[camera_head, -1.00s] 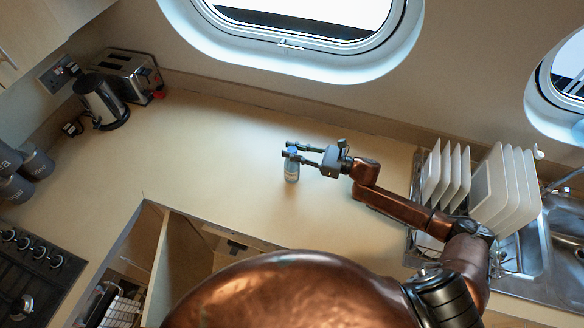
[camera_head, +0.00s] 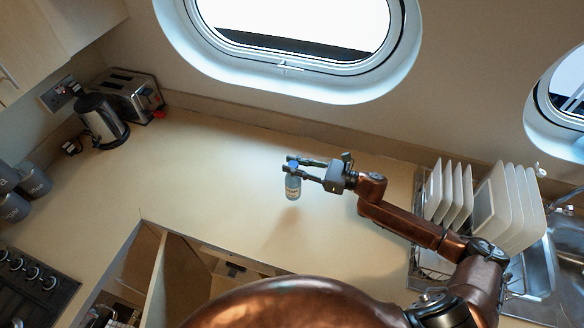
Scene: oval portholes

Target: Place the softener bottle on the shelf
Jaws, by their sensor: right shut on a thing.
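The softener bottle (camera_head: 293,187) is small, with a pale clear body and a blue cap. My right gripper (camera_head: 297,168) reaches in from the right and is shut on the bottle near its cap. The bottle hangs roughly upright over the countertop, with a soft shadow below it. My left gripper is not in view. The shelf cannot be made out for certain; an open cupboard (camera_head: 183,280) with a wooden divider shows below the counter's front edge.
A kettle (camera_head: 101,120) and a toaster (camera_head: 131,93) stand at the back left. Dark canisters (camera_head: 33,180) and a hob (camera_head: 30,285) are at the left. A rack of white plates (camera_head: 508,208) and a sink (camera_head: 548,265) are at the right. The middle counter (camera_head: 205,180) is clear.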

